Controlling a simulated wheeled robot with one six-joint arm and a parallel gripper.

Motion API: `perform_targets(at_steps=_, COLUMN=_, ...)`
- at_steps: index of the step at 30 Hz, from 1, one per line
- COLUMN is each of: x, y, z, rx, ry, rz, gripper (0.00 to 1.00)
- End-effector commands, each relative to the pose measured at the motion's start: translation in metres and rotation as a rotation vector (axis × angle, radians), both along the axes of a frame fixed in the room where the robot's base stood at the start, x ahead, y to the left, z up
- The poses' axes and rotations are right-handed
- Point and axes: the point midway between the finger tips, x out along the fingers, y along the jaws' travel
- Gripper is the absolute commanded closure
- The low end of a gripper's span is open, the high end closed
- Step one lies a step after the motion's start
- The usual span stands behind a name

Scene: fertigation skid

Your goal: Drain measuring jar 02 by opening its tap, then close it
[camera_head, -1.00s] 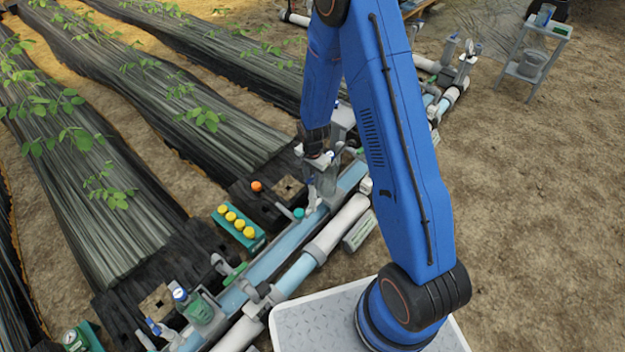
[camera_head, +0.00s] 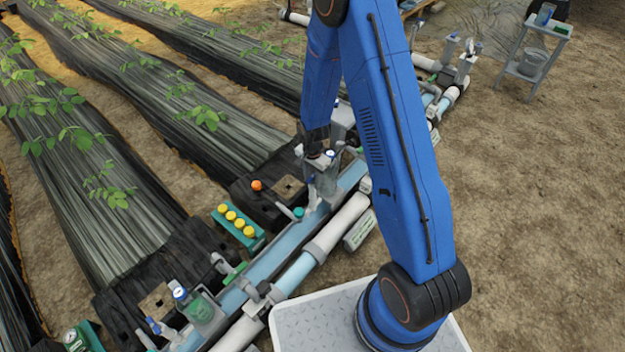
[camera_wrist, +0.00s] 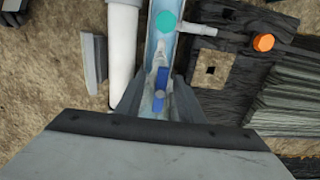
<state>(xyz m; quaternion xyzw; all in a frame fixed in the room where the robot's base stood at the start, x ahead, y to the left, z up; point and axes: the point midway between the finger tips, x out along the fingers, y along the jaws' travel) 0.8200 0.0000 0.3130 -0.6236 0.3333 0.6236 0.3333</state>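My gripper (camera_wrist: 157,98) is over the pale blue pipe, its two grey fingers apart. In the wrist view a blue tap-like part (camera_wrist: 162,77) and a round blue piece (camera_wrist: 158,103) show in the gap between the fingers. I cannot tell whether the fingers touch them. In the head view my gripper (camera_head: 324,166) points down at the fittings on the pipe, with a small blue-topped part (camera_head: 312,194) just below and left of it. The jar there is mostly hidden by my gripper, and no number is readable.
A teal round knob (camera_wrist: 165,23) and an orange knob (camera_wrist: 263,42) lie ahead of my gripper. A green block with yellow knobs (camera_head: 238,226) stands left of the pipe. Another jar (camera_head: 200,309) stands nearer. A white pipe (camera_head: 337,228) runs alongside; bare soil is at right.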

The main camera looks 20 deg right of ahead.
Motion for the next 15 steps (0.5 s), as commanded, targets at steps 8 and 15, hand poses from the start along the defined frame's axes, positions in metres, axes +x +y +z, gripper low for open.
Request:
perform_targets(at_steps=8, x=0.000, y=0.000, z=-0.001, rx=0.001, ry=-0.001, rz=0.000, gripper=0.66)
perform_targets(at_steps=15, x=0.000, y=0.000, z=0.021, rx=0.000, ry=-0.001, rz=0.000, gripper=0.66)
